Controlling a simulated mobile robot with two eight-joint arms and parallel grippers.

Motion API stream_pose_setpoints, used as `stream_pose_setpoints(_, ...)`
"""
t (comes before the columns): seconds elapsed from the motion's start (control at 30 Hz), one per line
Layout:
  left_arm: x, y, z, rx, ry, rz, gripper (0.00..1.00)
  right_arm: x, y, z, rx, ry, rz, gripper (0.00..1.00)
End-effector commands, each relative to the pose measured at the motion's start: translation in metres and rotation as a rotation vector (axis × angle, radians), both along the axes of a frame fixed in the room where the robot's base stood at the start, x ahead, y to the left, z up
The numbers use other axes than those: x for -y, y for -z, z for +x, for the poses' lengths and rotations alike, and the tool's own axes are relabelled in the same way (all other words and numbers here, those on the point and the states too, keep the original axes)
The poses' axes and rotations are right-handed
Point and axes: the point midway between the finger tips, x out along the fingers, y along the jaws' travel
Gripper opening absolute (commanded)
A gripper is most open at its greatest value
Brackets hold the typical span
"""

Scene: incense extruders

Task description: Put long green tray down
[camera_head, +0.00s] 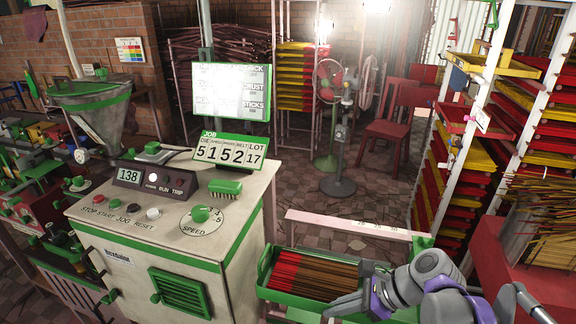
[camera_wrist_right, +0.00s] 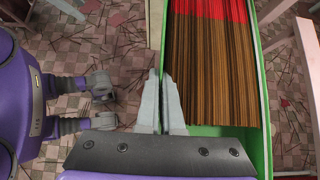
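The long green tray (camera_head: 264,270) is at the bottom centre of the head view, beside the machine cabinet. It is filled with brown incense sticks with red ends (camera_head: 310,275). In the right wrist view the tray's green wall (camera_wrist_right: 258,75) runs along the right. My right gripper (camera_head: 345,306) is at the tray's near long side. In the wrist view its fingers (camera_wrist_right: 162,82) are close together at the tray's left edge and appear closed on that rim; the contact is partly hidden. I cannot see what supports the tray from below. My left gripper is not recognisable in either view.
The machine cabinet (camera_head: 165,215) with its green-edged top stands left of the tray. A pale numbered rail (camera_head: 345,224) runs behind the tray. Racks of red and yellow trays (camera_head: 455,165) stand at right. A fan (camera_head: 336,130) and red chair (camera_head: 390,120) stand farther back on open floor.

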Motion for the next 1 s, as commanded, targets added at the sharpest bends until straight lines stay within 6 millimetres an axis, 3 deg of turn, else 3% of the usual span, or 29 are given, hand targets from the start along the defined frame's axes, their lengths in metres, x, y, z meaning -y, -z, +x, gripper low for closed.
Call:
stream_pose_setpoints(0.27,0.0,-0.024,0.001,0.008,0.0,0.0,0.5,0.012,-0.003,0.022,0.003,0.151,0.0,0.0)
stream_pose_setpoints(0.47,0.0,-0.055,0.004,0.017,0.0,0.0,0.5,0.03,-0.007,0.055,0.005,0.386,0.001,0.0)
stream_pose_setpoints(0.73,0.0,-0.109,0.014,0.039,0.0,0.0,0.5,0.063,-0.033,0.12,0.01,0.801,0.002,0.0)
stream_pose_setpoints(1.0,0.0,-0.13,0.02,0.05,0.0,0.0,0.5,0.076,-0.048,0.147,0.006,0.975,0.003,0.0)
